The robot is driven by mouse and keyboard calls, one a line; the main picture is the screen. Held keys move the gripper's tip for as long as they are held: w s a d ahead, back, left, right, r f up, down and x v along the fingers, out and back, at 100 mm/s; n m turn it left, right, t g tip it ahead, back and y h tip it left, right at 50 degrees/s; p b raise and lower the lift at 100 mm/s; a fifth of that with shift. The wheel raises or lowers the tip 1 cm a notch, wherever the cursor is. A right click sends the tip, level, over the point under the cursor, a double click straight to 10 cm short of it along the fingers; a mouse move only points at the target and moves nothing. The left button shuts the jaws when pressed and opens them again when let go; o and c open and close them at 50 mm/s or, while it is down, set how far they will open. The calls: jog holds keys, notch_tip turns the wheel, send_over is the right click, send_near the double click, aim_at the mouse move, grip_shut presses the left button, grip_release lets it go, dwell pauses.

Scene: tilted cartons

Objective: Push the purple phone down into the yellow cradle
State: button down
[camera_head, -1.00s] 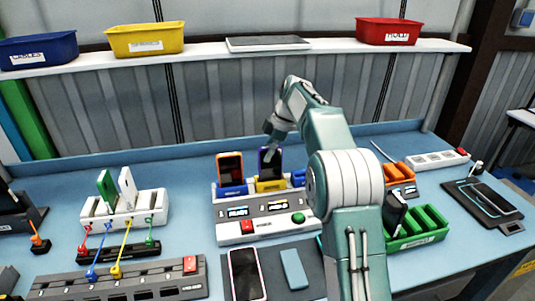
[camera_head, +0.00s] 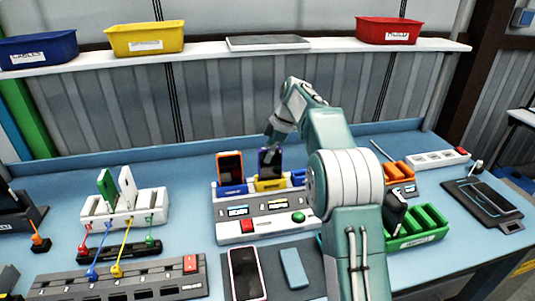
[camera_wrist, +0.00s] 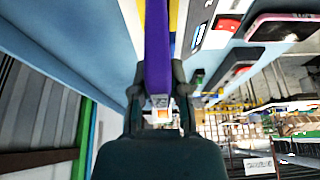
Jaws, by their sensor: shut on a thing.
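The purple phone (camera_head: 268,163) stands upright in the yellow cradle (camera_head: 270,184) on the grey-white station. My gripper (camera_head: 271,140) is at the phone's top edge. In the wrist view the purple phone (camera_wrist: 157,50) runs between the fingers of my gripper (camera_wrist: 160,105), which is shut on it. A strip of the yellow cradle (camera_wrist: 173,14) shows beyond the phone. How deep the phone sits in the cradle cannot be told.
An orange phone (camera_head: 230,167) stands in the blue cradle (camera_head: 232,190) just left. The station has a red button (camera_head: 247,226) and a green button (camera_head: 298,217). A green rack (camera_head: 420,240) is on the right. A pink-edged phone (camera_head: 246,273) lies in front.

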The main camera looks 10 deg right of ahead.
jog(key=shift+f, duration=0.1)
jog(key=c, duration=0.5)
grip_release()
jog(key=shift+c, duration=0.2)
jog(key=o, duration=0.4)
jog(key=shift+r, duration=3.55)
